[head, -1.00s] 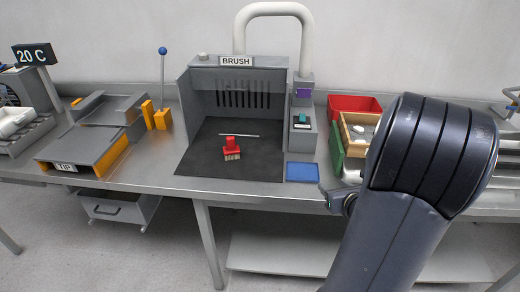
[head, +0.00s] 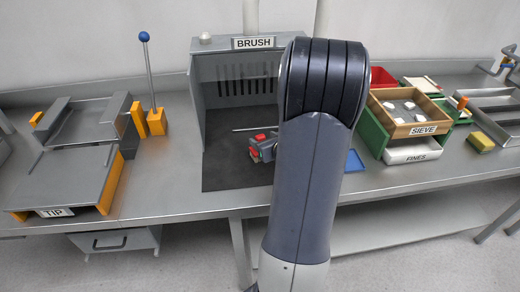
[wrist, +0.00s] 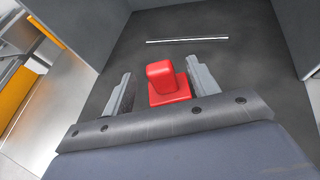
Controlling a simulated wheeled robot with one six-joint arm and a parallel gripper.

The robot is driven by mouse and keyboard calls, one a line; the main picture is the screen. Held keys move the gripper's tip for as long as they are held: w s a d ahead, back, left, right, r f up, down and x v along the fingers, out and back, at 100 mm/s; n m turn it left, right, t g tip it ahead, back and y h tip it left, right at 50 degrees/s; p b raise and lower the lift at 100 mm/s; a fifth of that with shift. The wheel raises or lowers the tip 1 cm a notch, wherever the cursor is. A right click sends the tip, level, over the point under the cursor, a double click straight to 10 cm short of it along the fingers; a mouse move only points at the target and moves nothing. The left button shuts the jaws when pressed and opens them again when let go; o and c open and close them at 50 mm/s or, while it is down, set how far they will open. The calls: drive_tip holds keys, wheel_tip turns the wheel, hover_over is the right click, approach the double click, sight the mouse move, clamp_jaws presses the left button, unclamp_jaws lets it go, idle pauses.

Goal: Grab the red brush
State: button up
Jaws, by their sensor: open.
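The red brush (wrist: 166,82) stands on the dark mat of the BRUSH booth. In the wrist view its red handle shows between the two fingers of my gripper (wrist: 161,88), which are open with a gap on each side. Its bristles are hidden there. In the head view only bits of the red brush (head: 257,142) show beside my gripper (head: 265,149), and my arm hides the rest. I cannot tell whether the fingers are level with the handle.
A thin metal rod (wrist: 187,40) lies on the mat (head: 226,171) behind the brush. The booth's grey walls (head: 199,112) stand at the sides and back. A blue pad (head: 354,161) and a wooden SIEVE box (head: 411,129) are to the right, the TIP station (head: 65,180) to the left.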

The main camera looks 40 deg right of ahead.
sight(258, 137)
drive_tip(key=shift+f+p+x, duration=0.2)
drive_tip(key=shift+p+x, duration=0.35)
drive_tip(key=shift+x, duration=2.1)
drive_tip(key=shift+a, duration=0.1)
drive_tip(key=shift+s, duration=0.1)
drive_tip(key=shift+c, duration=0.3)
drive_tip(key=c, duration=1)
